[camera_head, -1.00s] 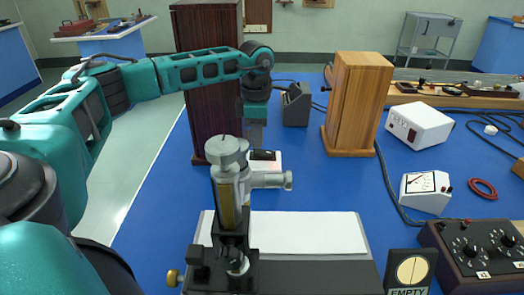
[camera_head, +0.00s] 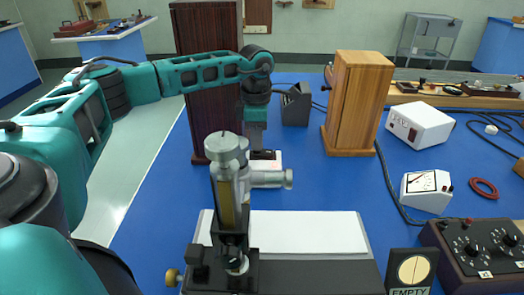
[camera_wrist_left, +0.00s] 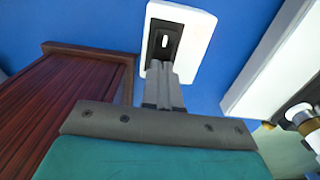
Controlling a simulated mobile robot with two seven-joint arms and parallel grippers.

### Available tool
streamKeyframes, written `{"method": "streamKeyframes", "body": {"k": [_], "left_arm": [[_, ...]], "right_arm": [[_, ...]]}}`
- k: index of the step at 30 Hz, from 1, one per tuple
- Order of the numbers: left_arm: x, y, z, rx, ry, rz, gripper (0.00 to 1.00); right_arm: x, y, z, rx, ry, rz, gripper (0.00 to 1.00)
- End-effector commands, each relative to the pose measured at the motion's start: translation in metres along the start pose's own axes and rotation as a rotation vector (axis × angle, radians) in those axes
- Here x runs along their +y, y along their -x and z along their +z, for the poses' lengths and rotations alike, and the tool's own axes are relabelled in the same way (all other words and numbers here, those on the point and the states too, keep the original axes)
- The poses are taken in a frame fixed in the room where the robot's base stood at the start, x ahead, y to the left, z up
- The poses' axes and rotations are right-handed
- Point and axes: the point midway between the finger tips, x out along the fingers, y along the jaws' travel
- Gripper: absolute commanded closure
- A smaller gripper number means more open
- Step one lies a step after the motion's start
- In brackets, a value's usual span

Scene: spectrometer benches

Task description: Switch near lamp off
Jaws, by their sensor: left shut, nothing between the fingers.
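A small white switch box (camera_head: 277,160) with a black switch plate lies on the blue bench, beside a tall dark wooden housing (camera_head: 207,85). It also shows in the left wrist view (camera_wrist_left: 196,38), where the black plate has a pale slot-like mark. My left gripper (camera_head: 256,146) points down just above the box. In the left wrist view its shut fingers (camera_wrist_left: 161,66) reach over the near edge of the plate, with nothing held. I cannot tell whether the fingertips touch the switch. Which housing is the near lamp is not clear. My right gripper is out of view.
A brass microscope-like instrument (camera_head: 228,195) stands close in front of the switch box. A light wooden housing (camera_head: 356,105) stands to the right, with a white supply box (camera_head: 420,122), a meter (camera_head: 427,190) and cables beyond. Blue bench lies free between the box and that housing.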

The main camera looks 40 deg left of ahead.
Motion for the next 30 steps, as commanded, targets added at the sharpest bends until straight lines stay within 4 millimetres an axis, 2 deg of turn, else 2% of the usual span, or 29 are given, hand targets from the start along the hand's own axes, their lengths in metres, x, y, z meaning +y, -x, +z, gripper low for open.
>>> {"method": "streamKeyframes", "body": {"k": [28, 30], "left_arm": [[-0.001, -0.012, 0.000, 0.003, -0.001, -0.003, 1.00], [-0.001, -0.002, 0.000, 0.003, -0.001, -0.004, 1.00]], "right_arm": [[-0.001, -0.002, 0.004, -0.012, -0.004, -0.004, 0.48], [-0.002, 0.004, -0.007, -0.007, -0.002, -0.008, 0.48]]}}
